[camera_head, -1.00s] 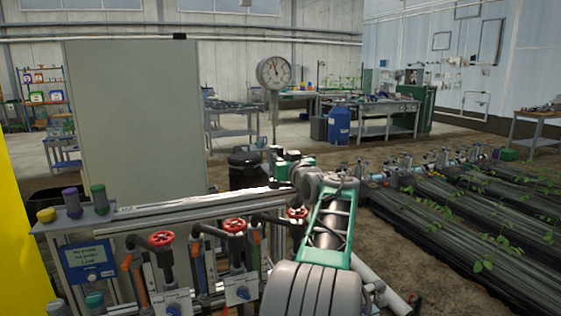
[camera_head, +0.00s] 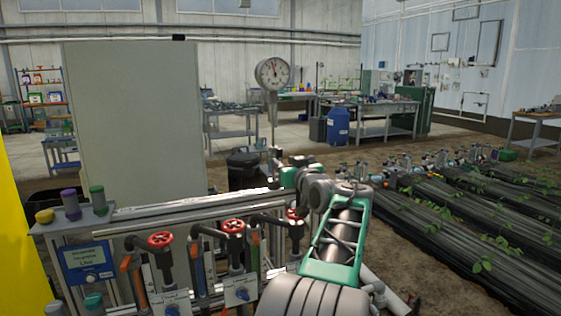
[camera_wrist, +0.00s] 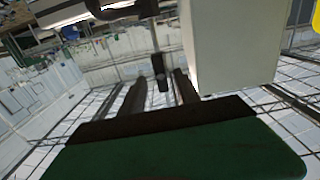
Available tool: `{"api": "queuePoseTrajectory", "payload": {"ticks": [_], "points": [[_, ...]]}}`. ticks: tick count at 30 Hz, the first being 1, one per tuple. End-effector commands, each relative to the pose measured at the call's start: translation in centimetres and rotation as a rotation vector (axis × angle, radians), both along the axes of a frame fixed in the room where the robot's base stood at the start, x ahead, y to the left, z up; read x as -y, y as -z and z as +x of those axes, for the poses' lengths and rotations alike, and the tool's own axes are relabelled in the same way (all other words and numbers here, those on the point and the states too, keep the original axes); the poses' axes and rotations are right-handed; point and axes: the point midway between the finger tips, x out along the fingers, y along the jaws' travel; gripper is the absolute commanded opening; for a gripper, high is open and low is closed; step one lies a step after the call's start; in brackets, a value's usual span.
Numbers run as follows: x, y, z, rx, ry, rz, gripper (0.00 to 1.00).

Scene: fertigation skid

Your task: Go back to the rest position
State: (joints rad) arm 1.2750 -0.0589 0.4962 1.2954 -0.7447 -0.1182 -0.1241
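My gripper (camera_wrist: 160,75) shows in the wrist view as two dark fingers standing apart, beyond its green body. I see nothing clamped between them. A small dark shape appears in the gap, but I cannot tell how far behind it is. In the head view my arm reaches forward over the right end of the skid, bent at a grey joint. Its green-and-grey end is left of that joint, above the pipework; the fingertips cannot be made out there. The skid has red handwheel valves (camera_head: 160,239) and a blue controller display (camera_head: 90,262).
A tall pale panel (camera_head: 135,125) stands behind the skid at left. A round dial gauge (camera_head: 272,72) is on a post. A black bin (camera_head: 243,168) stands behind the rail. Dark planting rows (camera_head: 460,220) lie at right. Workbenches and a blue drum (camera_head: 338,126) are farther back.

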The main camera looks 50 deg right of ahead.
Motion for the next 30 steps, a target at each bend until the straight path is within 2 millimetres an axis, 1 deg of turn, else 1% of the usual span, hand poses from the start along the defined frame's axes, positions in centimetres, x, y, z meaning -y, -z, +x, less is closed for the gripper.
{"api": "queuePoseTrajectory", "payload": {"ticks": [1,3,6,17,20,22,23,24,25,26,27,29,30], "points": [[-0.5,0.0,-1.0,0.000,0.002,-0.001,0.38],[-1.1,0.0,-2.0,0.000,0.002,-0.001,0.38],[-1.6,0.0,-2.9,0.000,0.001,0.000,0.38],[-1.8,0.1,-3.0,0.000,-0.001,0.000,0.38],[-2.5,-0.2,-2.3,-0.012,-0.011,0.009,0.38],[-4.5,-0.5,-0.4,-0.046,-0.039,0.034,0.38],[-5.8,-0.6,0.8,-0.069,-0.057,0.050,0.38],[-8.1,-0.6,2.6,-0.109,-0.085,0.078,0.38],[-10.1,-0.5,3.9,-0.146,-0.110,0.102,0.38],[-12.4,-0.3,5.2,-0.187,-0.136,0.128,0.38],[-15.7,0.1,6.6,-0.246,-0.170,0.161,0.38],[-20.8,0.9,8.0,-0.342,-0.219,0.208,0.38],[-24.3,1.5,8.5,-0.409,-0.251,0.238,0.38]]}}
